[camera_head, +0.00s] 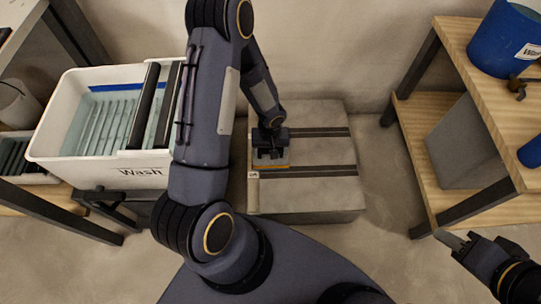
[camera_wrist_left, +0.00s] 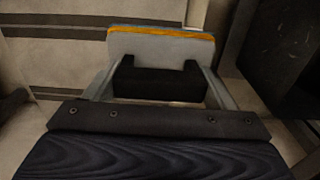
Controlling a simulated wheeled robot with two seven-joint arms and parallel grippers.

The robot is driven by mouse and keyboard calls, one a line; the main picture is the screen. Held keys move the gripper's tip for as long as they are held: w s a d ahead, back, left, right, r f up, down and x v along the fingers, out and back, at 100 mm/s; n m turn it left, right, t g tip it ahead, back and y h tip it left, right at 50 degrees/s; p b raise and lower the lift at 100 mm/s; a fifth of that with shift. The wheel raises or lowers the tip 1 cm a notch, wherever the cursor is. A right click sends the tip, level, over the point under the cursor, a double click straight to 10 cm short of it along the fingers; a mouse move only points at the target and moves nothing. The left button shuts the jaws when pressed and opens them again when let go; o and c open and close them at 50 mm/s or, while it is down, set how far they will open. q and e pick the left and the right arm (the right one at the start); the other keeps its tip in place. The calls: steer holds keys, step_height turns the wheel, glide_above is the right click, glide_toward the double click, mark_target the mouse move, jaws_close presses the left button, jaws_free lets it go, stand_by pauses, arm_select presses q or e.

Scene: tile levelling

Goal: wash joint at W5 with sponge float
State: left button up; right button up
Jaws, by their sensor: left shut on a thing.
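My left gripper (camera_head: 268,152) is shut on the black handle of the sponge float (camera_head: 283,162). In the left wrist view, the grey fingers of the left gripper (camera_wrist_left: 158,85) flank the handle, and the float (camera_wrist_left: 160,43) shows a pale plate with an orange and blue edge. The float is at the left end of the grey slab (camera_head: 315,205), just above the lower dark joint (camera_head: 315,171) in the picture. Contact is unclear. A small white tag (camera_head: 253,175) sits by that joint's left end; its text is too small to read. My right gripper (camera_head: 450,240) is at lower right; its finger gap is unclear.
A white wash tub (camera_head: 52,135) marked "Wash", with water and dark rollers, stands at left. A wooden shelf unit (camera_head: 455,30) at right holds a blue bucket (camera_head: 505,40) and a grey panel (camera_head: 462,145). Floor between slab and shelf is clear.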

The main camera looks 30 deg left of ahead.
arm_select(q)
steer(key=shift+f+b, duration=2.05)
steer(key=shift+f, duration=1.45)
